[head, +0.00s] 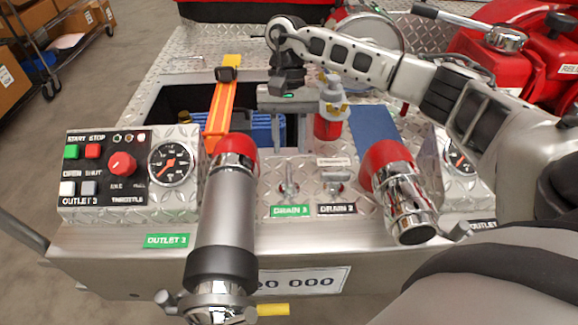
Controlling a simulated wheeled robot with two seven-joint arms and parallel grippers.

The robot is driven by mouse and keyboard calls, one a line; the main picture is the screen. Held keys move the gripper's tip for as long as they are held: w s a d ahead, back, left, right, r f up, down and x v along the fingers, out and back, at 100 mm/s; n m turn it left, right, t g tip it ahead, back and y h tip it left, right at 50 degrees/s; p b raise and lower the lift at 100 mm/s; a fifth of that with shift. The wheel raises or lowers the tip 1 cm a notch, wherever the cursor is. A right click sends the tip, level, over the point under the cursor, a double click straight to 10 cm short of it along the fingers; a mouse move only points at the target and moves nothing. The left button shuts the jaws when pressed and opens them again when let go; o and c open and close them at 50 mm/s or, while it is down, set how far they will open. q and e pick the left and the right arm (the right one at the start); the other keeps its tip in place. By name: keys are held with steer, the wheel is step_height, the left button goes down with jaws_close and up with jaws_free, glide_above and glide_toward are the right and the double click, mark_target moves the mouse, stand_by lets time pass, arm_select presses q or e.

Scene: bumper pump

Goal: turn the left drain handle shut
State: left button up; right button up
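The left drain handle (289,187) is a small metal lever on the front panel above a green drain label (290,211). It stands roughly upright in the picture. The right drain handle (336,180), above a black drain label (337,209), looks to lie more crosswise. My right gripper (291,137) reaches in from the upper right and points down, behind and above the left drain handle. Its two fingers are apart with nothing seen between them, and they do not touch the handle. My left gripper is not in view.
A long grey outlet pipe (226,210) with a red collar stands left of the handles. A chrome outlet (400,200) stands to the right. A control box (130,170) with a gauge is at left. An orange strap (222,110) and a red-grey valve (330,110) are behind.

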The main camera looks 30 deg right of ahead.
mark_target(289, 173)
steer(key=x, duration=0.6)
steer(key=shift+f+p, duration=0.35)
jaws_close()
